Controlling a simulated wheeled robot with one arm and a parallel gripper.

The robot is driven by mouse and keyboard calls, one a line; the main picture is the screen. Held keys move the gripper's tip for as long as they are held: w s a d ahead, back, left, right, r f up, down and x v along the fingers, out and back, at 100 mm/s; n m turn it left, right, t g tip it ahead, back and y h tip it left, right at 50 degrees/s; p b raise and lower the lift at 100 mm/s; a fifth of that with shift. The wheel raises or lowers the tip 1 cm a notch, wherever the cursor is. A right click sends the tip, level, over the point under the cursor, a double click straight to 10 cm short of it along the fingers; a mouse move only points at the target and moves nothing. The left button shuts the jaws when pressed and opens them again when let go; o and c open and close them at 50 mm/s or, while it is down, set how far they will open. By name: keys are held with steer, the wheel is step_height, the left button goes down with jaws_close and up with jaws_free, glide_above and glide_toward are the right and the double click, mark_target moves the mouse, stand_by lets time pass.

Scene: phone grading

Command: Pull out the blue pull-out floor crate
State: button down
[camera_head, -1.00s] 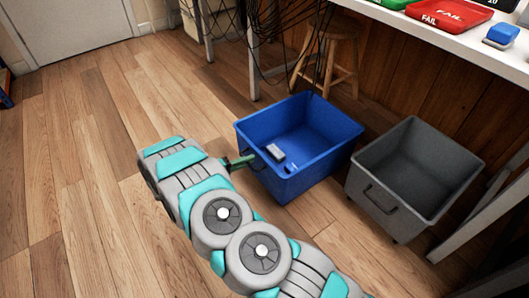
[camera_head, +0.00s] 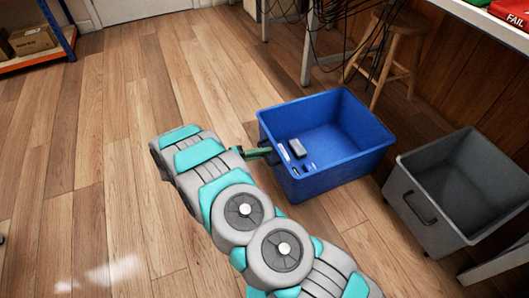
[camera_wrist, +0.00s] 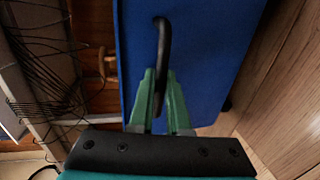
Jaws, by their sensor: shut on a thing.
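The blue crate (camera_head: 350,170) stands on the wood floor, upright, with its open top showing in the head view. A few small items lie inside near its handle side, including a dark grey block (camera_head: 296,151). In the wrist view the crate's blue wall (camera_wrist: 205,65) fills the middle, with a dark curved handle (camera_wrist: 163,40) on it. My gripper (camera_wrist: 158,88) has its green fingers shut on this handle. In the head view my gripper (camera_head: 266,152) reaches the crate's left side, where the fingertips and handle are small.
A grey crate (camera_head: 415,220) stands just right of the blue one. Behind are a white bench leg (camera_head: 308,50), hanging black cables and a wooden stool (camera_head: 385,55). A shelf (camera_head: 40,45) stands at the far left. The floor left of my arm is clear.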

steer(key=c, duration=0.9)
jaws_free()
steer(key=v, duration=0.7)
steer(key=shift+a+p, duration=0.3)
steer(key=shift+a, duration=0.1)
